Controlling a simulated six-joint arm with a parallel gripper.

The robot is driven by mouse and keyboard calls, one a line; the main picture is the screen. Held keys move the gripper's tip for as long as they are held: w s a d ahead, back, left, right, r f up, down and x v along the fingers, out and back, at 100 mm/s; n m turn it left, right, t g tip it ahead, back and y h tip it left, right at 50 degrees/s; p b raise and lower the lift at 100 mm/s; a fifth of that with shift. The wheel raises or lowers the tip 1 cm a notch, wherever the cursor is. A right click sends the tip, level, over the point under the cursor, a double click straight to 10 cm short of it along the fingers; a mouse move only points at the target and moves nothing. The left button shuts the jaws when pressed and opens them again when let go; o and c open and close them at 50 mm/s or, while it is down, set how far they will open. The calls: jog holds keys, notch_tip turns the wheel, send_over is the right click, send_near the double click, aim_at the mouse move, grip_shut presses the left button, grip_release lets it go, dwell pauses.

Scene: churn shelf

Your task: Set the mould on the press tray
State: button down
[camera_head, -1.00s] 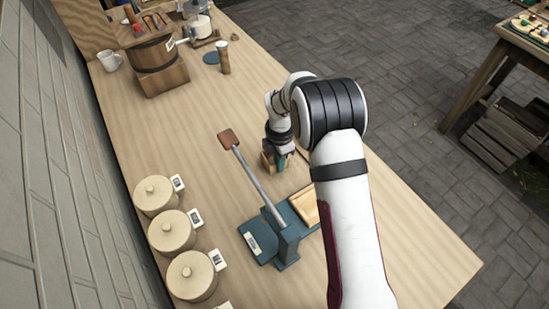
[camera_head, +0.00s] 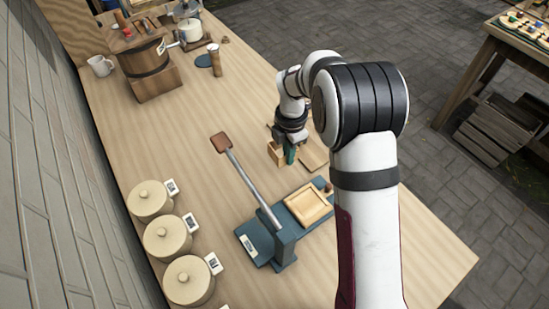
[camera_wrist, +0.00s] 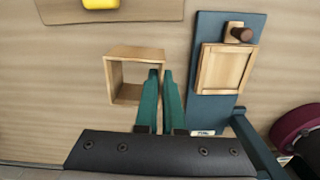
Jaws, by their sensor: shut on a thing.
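The mould (camera_head: 276,155) is a small open wooden box frame. My gripper (camera_head: 290,153) is shut on one wall of it. In the wrist view the green fingers of my gripper (camera_wrist: 160,78) pinch the right wall of the mould (camera_wrist: 114,76). I cannot tell exactly how high it is above the table. The press tray (camera_head: 308,206) is a pale square wooden tray with a raised rim on the blue press base. It looks empty. In the wrist view the press tray (camera_wrist: 224,70) is right of the mould, apart from it.
The press lever (camera_head: 250,178) slants up to the left of the tray. A brown knob (camera_wrist: 240,34) stands at the tray's far end. A wooden board (camera_head: 315,158) lies behind my gripper, with a yellow thing (camera_wrist: 100,4) on it. Lidded jars (camera_head: 167,238) line the left.

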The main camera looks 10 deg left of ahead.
jog(key=s+d+r, duration=0.1)
jog(key=d+r, duration=0.3)
jog(key=d, duration=0.3)
jog(key=shift+n, duration=0.5)
jog(key=s, duration=0.3)
jog(key=s+d+f, duration=0.1)
jog(key=s, duration=0.6)
jog(key=shift+d+f, duration=0.2)
jog(key=shift+d, duration=0.1)
jog(key=shift+f, duration=2.25)
jog(key=shift+f, duration=0.75)
jog(key=c, duration=0.9)
grip_release()
jog(key=shift+c, duration=0.2)
jog(key=c, duration=0.4)
